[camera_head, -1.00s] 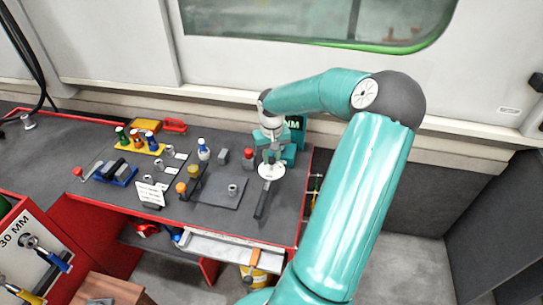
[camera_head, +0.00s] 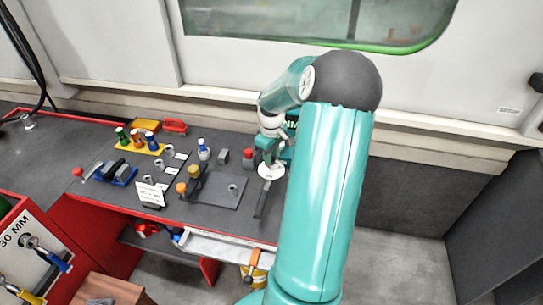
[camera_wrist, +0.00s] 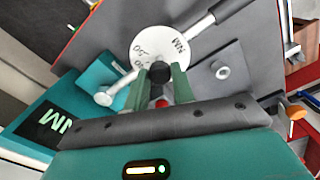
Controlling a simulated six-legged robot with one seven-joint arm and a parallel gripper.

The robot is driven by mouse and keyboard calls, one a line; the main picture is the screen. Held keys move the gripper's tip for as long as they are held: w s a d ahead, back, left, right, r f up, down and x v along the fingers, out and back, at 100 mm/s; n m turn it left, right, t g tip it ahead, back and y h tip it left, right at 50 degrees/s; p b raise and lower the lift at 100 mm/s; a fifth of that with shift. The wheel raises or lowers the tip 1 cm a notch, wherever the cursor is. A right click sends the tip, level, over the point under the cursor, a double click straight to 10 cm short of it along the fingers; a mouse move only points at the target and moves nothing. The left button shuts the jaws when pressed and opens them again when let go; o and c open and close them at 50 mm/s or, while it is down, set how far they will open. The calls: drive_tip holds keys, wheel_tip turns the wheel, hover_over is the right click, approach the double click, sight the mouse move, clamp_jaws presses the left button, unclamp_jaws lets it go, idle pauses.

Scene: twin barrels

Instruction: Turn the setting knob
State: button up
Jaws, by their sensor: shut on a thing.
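The setting knob is a small dark knob (camera_wrist: 159,72) at the middle of a white round dial (camera_wrist: 178,48) with printed marks and "NM". In the wrist view, my gripper (camera_wrist: 161,76) has its two green fingers on either side of the dark knob, shut on it. A grey lever (camera_wrist: 200,24) runs from the dial to the upper right. In the head view, my gripper (camera_head: 270,157) is just above the white dial (camera_head: 271,171), and the lever (camera_head: 262,200) points toward the desk's front edge. The knob is hidden there.
A teal block with a dark NM panel (camera_wrist: 50,125) stands close beside the dial. A red button (camera_head: 248,154), a grey plate (camera_head: 222,190), a yellow knob (camera_head: 193,172) and several other controls crowd the desk to the left. The wall is behind.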

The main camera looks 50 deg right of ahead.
drive_tip(key=shift+n, duration=0.3)
drive_tip(key=o, duration=1)
wheel_tip(320, 180, up, 14)
drive_tip(key=shift+f, duration=0.1)
idle(0.5)
